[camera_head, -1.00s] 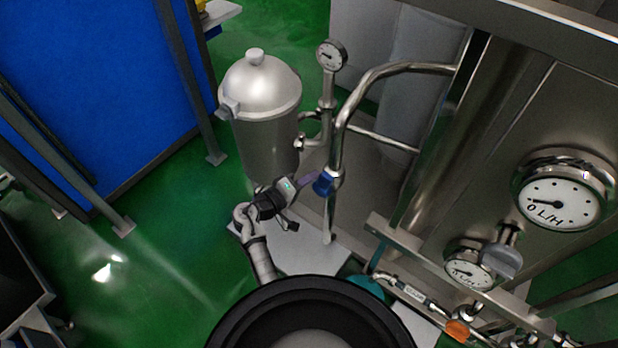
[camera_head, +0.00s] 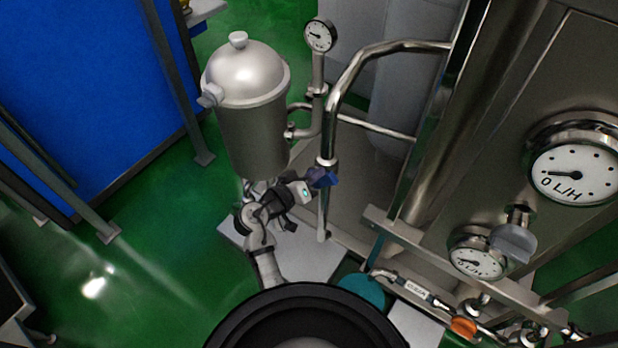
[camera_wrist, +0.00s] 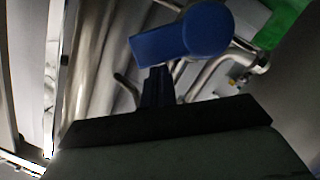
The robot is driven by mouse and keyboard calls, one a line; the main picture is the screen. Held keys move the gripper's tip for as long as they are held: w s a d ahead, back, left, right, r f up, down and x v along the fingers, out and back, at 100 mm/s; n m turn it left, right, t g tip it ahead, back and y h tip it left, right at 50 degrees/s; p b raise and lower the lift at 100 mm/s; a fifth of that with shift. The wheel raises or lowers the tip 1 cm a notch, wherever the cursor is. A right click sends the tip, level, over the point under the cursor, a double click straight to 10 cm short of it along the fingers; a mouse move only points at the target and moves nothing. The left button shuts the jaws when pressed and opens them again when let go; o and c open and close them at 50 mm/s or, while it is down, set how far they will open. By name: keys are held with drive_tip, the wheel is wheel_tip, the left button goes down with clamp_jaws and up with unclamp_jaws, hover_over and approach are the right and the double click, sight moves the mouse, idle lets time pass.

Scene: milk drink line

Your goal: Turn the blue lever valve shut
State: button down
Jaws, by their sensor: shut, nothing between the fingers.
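The blue lever valve (camera_head: 323,177) sits on the upright steel pipe right of the steel tank. In the wrist view its rounded blue lever (camera_wrist: 185,36) fills the upper middle, slanting from lower left to upper right. My gripper (camera_head: 311,186) is just left of the valve in the head view. In the wrist view my gripper's dark fingers (camera_wrist: 158,74) are together and empty, with their tips at the lever's lower edge. I cannot tell whether they touch it. The valve body is mostly hidden behind the lever and gripper.
The domed steel tank (camera_head: 250,115) stands close behind my arm. A small gauge (camera_head: 320,35) tops the pipe beside it. A large panel with gauges (camera_head: 573,172) and an orange handle (camera_head: 463,327) is to the right. Green floor (camera_head: 165,235) is open on the left.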

sight(331, 185)
drive_tip(key=m+b, duration=0.1)
drive_tip(key=s+d+f+m+b, duration=0.1)
drive_tip(key=b, duration=0.1)
drive_tip(key=m+y+b, duration=0.1)
drive_tip(key=shift+s+d+f+b, duration=0.15)
drive_tip(key=shift+d+f+b, duration=0.2)
drive_tip(key=shift+d+f, duration=0.05)
drive_tip(key=m+b, duration=0.1)
drive_tip(key=d+m+b, duration=0.1)
drive_tip(key=b, duration=0.1)
drive_tip(key=shift+s+f+t+y, duration=0.35)
drive_tip(key=shift+f+t+y, duration=0.05)
drive_tip(key=shift+s+d+f+b, duration=0.1)
drive_tip(key=shift+f+b, duration=0.05)
drive_tip(key=shift+b, duration=0.3)
drive_tip(key=shift+d, duration=0.1)
